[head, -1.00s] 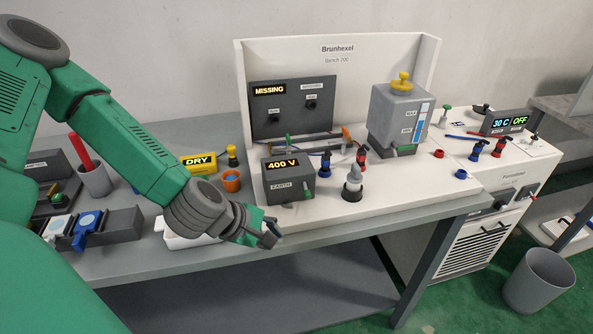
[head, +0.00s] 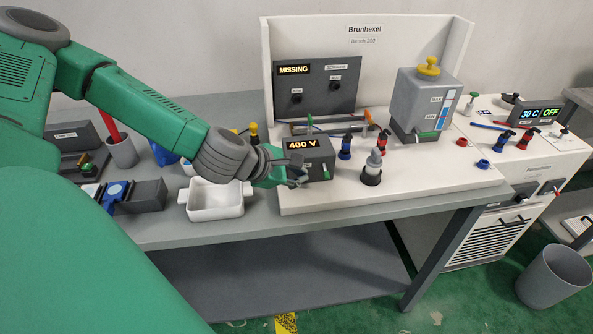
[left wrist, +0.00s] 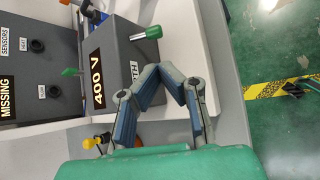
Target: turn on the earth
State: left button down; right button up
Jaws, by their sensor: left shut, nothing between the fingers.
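The earth box (head: 318,158) is a dark grey block on the bench with a lit 400 V display (head: 301,145). A small lever with a green tip (head: 327,171) sticks out low on its front right; it shows larger in the left wrist view as a green-tipped metal lever (left wrist: 147,33). The box's label (left wrist: 134,72) is partly hidden by my gripper. My left gripper (head: 300,180) is shut and empty, close in front of the box's lower left. In the left wrist view its fingertips (left wrist: 166,73) are beside the label, apart from the lever.
The Brunhexel bench (head: 400,196) carries a grey tank (head: 420,100) and a dark stopper fitting (head: 371,174) right of the box. A MISSING panel (head: 320,90) stands behind. A white tray (head: 215,203) is left of my gripper.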

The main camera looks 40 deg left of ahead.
aim_at(325, 172)
pick_arm(q)
jog(key=x, duration=0.6)
jog(key=shift+b, duration=0.3)
jog(key=shift+w+f, duration=0.3)
jog(key=shift+w, duration=0.05)
jog(key=shift+s+d+r+n+g+h+p, duration=0.25)
jog(key=shift+r+n+g+h+p, duration=0.3)
jog(key=shift+g+h+p, duration=0.35)
jog(key=shift+d+r, duration=0.2)
jog(key=shift+r, duration=0.55)
dwell(0.6)
dwell(0.3)
